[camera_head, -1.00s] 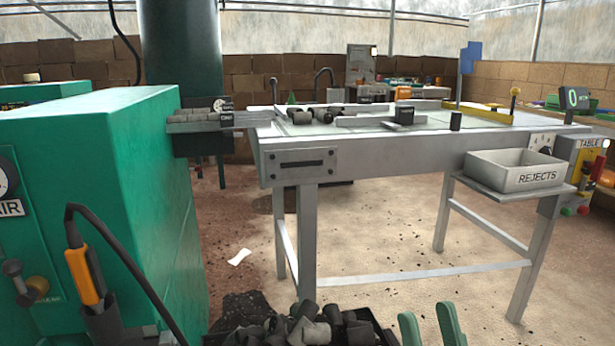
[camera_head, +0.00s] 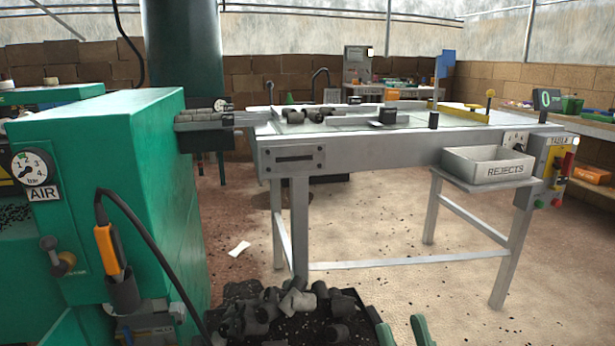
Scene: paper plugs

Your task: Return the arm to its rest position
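My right gripper (camera_head: 403,333) shows only as two green fingertips at the bottom edge, right of the tray of plugs. The fingers stand apart with nothing visible between them. The rest of that arm is out of the frame. My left gripper is not in view. Dark grey paper plugs (camera_head: 256,312) lie heaped in a black tray (camera_head: 372,318) at the bottom middle. Several more plugs (camera_head: 318,115) lie on the left end of the grey metal table (camera_head: 400,152).
A green machine (camera_head: 125,180) with an air gauge (camera_head: 35,167) and an orange-handled tool (camera_head: 107,249) stands at the left. A REJECTS bin (camera_head: 488,170) sits on a shelf at the table's right side. The floor (camera_head: 380,235) under the table is largely clear.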

